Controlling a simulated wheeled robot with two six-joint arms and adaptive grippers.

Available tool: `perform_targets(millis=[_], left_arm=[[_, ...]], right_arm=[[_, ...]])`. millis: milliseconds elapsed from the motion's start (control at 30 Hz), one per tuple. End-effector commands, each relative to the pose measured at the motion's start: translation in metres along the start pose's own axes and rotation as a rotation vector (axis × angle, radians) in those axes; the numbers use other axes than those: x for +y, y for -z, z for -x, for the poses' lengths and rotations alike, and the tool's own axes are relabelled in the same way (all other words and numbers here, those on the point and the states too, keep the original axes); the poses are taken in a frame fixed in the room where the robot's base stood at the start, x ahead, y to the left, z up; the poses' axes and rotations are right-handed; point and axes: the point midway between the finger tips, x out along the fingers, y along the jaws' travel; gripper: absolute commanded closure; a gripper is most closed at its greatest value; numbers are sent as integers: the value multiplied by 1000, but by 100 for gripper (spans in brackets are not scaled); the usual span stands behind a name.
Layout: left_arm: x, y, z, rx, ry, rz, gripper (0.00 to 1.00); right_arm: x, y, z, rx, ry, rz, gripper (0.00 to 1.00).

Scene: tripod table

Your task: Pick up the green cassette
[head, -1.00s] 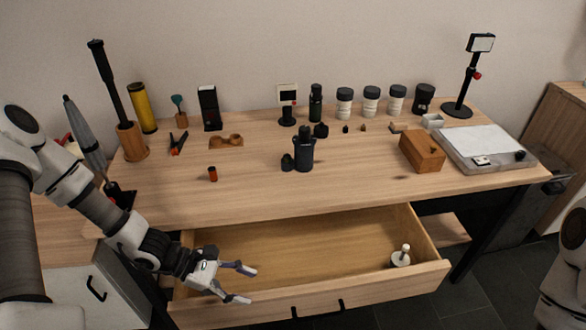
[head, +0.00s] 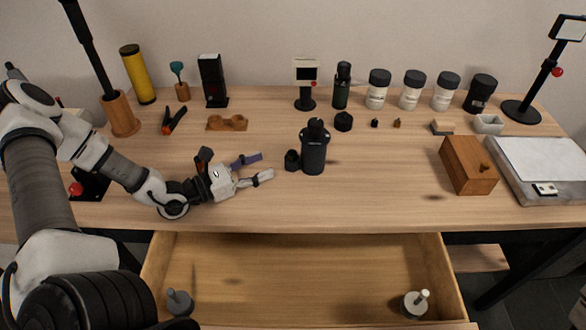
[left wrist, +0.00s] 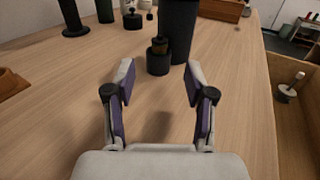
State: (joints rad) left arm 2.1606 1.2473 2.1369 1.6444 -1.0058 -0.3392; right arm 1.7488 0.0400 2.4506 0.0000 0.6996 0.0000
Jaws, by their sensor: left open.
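A small dark cylinder with a slightly green tint (head: 292,160) stands on the table, close beside a taller black bottle (head: 313,152). It is the likeliest green cassette, but its colour is hard to tell. In the left wrist view the small cylinder (left wrist: 158,62) stands ahead of the fingers, in front of the tall black bottle (left wrist: 178,30), with a brownish knob at its top. My left gripper (head: 258,168) is open and empty, low over the table just left of the cylinder. In the left wrist view its fingers (left wrist: 158,88) are apart with the cylinder beyond them. My right gripper is out of view.
A wooden box (head: 465,168) stands to the right. Jars (head: 410,92) line the back. The table between bottle and box is clear.

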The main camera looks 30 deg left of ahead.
Motion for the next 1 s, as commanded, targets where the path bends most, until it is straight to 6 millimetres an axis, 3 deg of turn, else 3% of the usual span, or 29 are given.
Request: perform_targets(millis=[267,533,800,833,967,1000], left_arm=[[-1,-2,-28,1,6,-4,46],[-2,-2,-69,2,7,-5,46],[-1,-5,-75,-1,3,-1,46],[-1,-5,-75,-1,3,-1,49],[-1,-5,-75,-1,3,-2,94],[-1,-5,-75,-1,3,-2,95]], right_arm=[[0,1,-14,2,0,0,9],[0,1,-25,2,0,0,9],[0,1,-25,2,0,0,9],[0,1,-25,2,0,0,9],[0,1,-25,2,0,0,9],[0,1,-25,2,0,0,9]])
